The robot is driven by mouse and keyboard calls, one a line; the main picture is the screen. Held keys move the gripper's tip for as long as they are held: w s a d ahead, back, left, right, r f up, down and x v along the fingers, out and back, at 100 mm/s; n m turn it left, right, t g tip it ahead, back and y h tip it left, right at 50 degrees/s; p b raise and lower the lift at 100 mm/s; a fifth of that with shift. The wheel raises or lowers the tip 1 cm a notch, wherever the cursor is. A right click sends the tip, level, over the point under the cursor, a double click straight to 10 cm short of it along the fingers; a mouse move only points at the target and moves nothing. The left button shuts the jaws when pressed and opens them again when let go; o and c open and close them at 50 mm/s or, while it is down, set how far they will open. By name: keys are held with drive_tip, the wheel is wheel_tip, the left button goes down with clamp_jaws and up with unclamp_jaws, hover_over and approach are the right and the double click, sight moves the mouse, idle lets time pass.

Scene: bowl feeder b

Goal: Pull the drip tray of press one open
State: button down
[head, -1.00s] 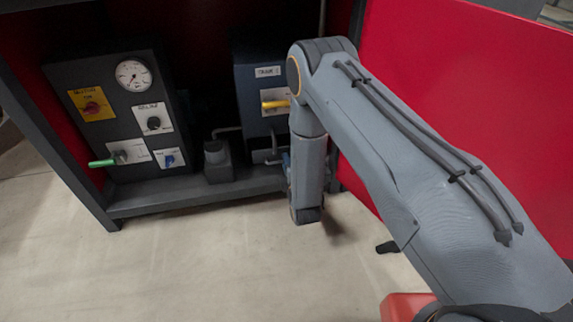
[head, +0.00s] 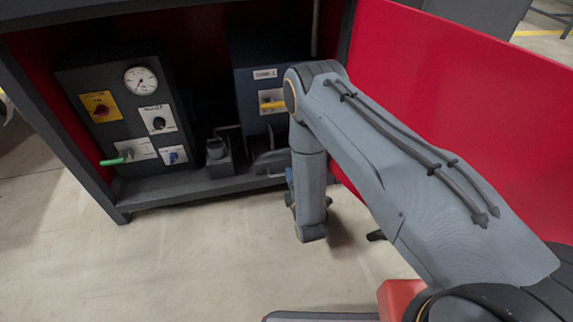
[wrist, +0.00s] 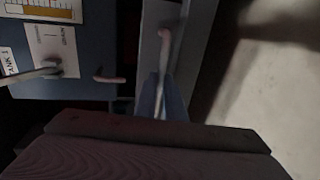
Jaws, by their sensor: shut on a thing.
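The grey bar handle (wrist: 163,55) runs down the middle of the wrist view. My gripper (wrist: 160,97) has its two blue fingers shut on this bar. The bar stands in front of a grey front or ledge (wrist: 156,14), which I take to be part of the drip tray; its far end is cut off. In the head view my gripper (head: 291,180) hangs low at the dark blue unit's right side and is mostly hidden behind my forearm. A grey tray-like body (head: 268,163) shows just left of it, at the foot of that unit. How far it is out I cannot tell.
A control panel (head: 128,125) with a gauge and green-handled lever (head: 114,161) stands left. A red wall (head: 445,95) rises right. The floor (head: 190,260) in front is clear.

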drive_tip(key=shift+f+p+v, duration=0.25)
drive_tip(key=shift+p+v, duration=0.2)
drive_tip(key=shift+v, duration=0.7)
drive_tip(key=c, duration=1.8)
unclamp_jaws()
drive_tip(key=shift+c, duration=0.2)
drive_tip(key=p+v, duration=0.3)
drive_tip(key=v, duration=0.4)
drive_tip(key=shift+s+d, duration=0.15)
drive_tip(key=shift+s, duration=0.2)
